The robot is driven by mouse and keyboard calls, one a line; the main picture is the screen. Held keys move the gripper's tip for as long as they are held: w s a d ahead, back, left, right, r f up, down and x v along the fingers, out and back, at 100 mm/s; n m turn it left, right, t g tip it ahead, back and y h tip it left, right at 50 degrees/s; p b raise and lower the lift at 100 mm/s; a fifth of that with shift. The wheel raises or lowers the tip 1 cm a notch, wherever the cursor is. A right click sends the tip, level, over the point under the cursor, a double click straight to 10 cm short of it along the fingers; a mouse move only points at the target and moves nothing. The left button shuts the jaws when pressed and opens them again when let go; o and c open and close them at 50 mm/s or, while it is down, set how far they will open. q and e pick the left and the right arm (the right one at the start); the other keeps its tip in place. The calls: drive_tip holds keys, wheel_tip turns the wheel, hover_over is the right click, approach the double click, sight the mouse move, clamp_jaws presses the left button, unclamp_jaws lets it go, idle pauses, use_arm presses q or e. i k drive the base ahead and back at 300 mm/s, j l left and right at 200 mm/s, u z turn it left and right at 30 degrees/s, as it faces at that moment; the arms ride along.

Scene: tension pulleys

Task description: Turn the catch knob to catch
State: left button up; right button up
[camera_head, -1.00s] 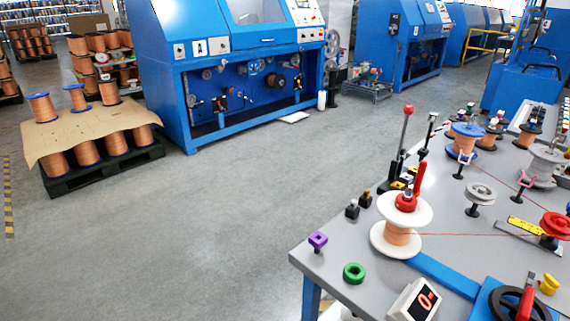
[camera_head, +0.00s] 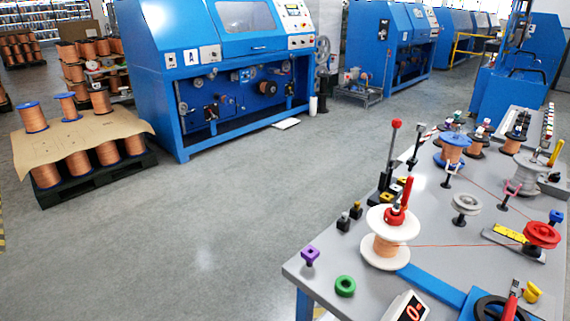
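A grey worktable (camera_head: 330,262) stands at the right with pulleys and spools on it. I cannot tell which knob is the catch knob. A purple knob (camera_head: 310,256) stands at the table's near left corner, with a green ring (camera_head: 345,286) beside it. A red upright handle (camera_head: 406,193) tops the white-flanged copper spool (camera_head: 386,246). A red round part (camera_head: 541,235), a blue knob (camera_head: 556,217) and a yellow knob (camera_head: 532,292) are at the right. A red-tipped lever (camera_head: 396,124) stands behind the spool. Neither of my grippers is in view.
A tilted display (camera_head: 407,307) sits at the table's front edge. A thin wire runs right from the spool. A blue machine (camera_head: 215,60) and a pallet (camera_head: 95,187) of copper spools stand beyond open grey floor (camera_head: 200,230).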

sight(532, 294)
drive_tip(key=z, duration=1.9)
